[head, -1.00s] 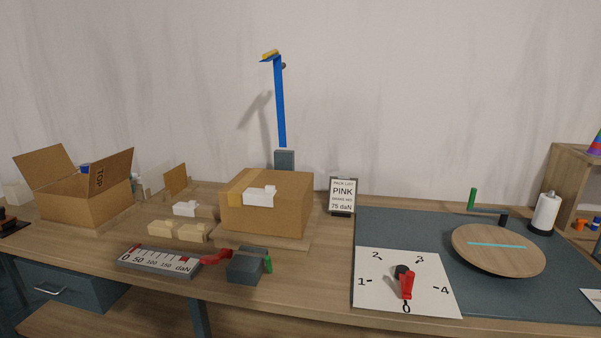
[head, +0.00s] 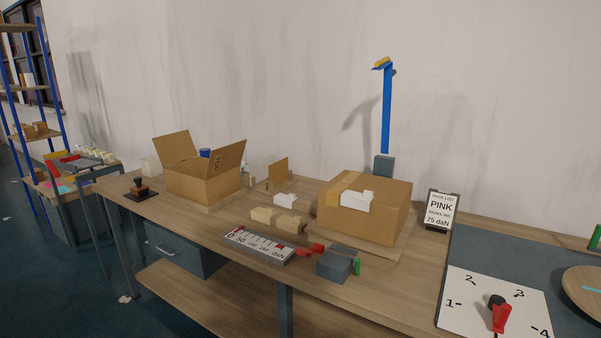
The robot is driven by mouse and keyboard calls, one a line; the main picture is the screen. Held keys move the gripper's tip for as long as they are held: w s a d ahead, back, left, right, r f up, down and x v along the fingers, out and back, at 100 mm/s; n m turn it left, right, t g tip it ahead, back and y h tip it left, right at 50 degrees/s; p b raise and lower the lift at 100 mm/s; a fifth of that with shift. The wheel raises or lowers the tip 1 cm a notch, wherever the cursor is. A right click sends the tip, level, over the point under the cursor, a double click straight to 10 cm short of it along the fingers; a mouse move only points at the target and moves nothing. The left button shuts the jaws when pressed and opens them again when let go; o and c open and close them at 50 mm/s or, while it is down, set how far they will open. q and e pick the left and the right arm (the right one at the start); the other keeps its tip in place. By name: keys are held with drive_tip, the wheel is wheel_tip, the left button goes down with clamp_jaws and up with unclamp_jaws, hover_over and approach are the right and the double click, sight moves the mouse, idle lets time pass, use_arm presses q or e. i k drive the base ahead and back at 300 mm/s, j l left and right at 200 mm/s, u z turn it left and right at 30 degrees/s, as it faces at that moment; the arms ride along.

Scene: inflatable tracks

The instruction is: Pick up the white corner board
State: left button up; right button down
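Two white corner-shaped pieces show in the head view. One white piece (head: 285,201) lies on the wooden table behind two beige blocks. The other white piece (head: 357,200) sits at the top front edge of the closed cardboard box (head: 397,212), which has a tan tape strip. I cannot tell from the picture which one is the white corner board. The two beige blocks (head: 263,215) (head: 287,225) lie side by side in front of the table piece. Neither of my grippers is in view.
An open cardboard box (head: 205,186) stands left of the pieces. A gauge bar (head: 258,246) and a grey block (head: 336,264) with red and green parts lie along the front edge. A pack-list sign (head: 438,211) and a dial board (head: 495,302) are on the right.

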sight(285, 200)
drive_tip(key=i+j, duration=0.2)
drive_tip(key=j, duration=0.15)
drive_tip(key=i+j, duration=0.2)
drive_tip(key=j, duration=0.15)
drive_tip(key=i+j, duration=0.2)
drive_tip(key=j, duration=0.15)
drive_tip(key=i+j, duration=0.2)
drive_tip(key=j, duration=0.15)
drive_tip(key=z, duration=1.2)
